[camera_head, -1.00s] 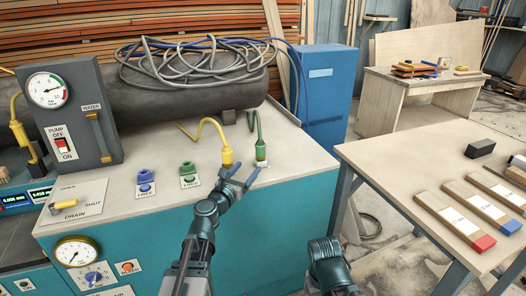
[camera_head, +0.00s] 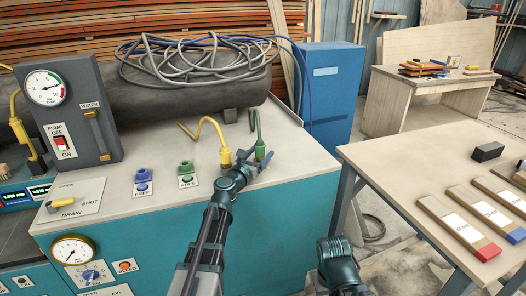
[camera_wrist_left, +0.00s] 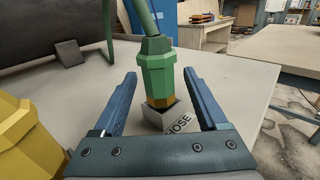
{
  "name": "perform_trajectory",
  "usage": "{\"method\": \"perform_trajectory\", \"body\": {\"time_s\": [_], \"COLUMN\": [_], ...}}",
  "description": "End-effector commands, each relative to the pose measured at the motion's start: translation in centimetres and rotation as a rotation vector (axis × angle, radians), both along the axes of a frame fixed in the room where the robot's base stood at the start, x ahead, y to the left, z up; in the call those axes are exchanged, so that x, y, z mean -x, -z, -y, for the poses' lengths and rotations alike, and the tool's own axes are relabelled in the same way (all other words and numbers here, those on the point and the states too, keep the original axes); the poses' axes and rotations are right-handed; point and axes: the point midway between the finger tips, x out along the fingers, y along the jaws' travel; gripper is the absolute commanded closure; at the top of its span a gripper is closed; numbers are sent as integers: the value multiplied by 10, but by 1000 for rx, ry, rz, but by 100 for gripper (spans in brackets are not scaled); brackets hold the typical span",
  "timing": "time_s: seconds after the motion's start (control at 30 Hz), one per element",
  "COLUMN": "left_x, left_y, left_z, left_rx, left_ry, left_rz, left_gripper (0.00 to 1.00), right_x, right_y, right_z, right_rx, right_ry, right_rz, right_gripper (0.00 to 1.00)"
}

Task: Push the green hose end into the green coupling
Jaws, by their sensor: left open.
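The green hose end (camera_head: 260,149) stands upright at the right side of the bench top, its green hose rising from it. In the left wrist view the green hose end (camera_wrist_left: 158,78) sits in a small pale holder (camera_wrist_left: 168,117) marked HOSE. My left gripper (camera_head: 257,158) is open, with one finger on each side of the hose end. In the left wrist view the left gripper (camera_wrist_left: 160,82) shows gaps between both fingers and the hose end. The green coupling (camera_head: 186,169) is on the bench to the left, on a small label plate.
A yellow hose end (camera_head: 226,155) stands just left of the gripper. A blue coupling (camera_head: 142,176) is left of the green one. A dark tank (camera_head: 185,105) with coiled hoses lies behind. The bench front between couplings and edge is clear.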

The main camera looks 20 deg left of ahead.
Motion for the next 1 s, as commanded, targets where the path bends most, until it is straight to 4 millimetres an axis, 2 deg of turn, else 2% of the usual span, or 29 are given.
{"method": "perform_trajectory", "body": {"time_s": [0.17, 0.2, 0.6, 1.0], "left_x": [0, 0, 0, 0], "left_y": [0, 0, 0, -1], "left_z": [0, 0, 0, 0], "left_rx": [0, 0, 0, 0], "left_ry": [0, -1, -1, -1], "left_rz": [0, 0, 0, 0], "left_gripper": [25, 29, 100, 100], "right_x": [0, 0, 0, 0], "right_y": [0, 0, 0, -1], "right_z": [0, 0, 0, 0], "right_rx": [0, 0, 0, 0], "right_ry": [0, 0, 0, 0], "right_rz": [0, 0, 0, 0], "right_gripper": [50, 50, 50, 50]}}
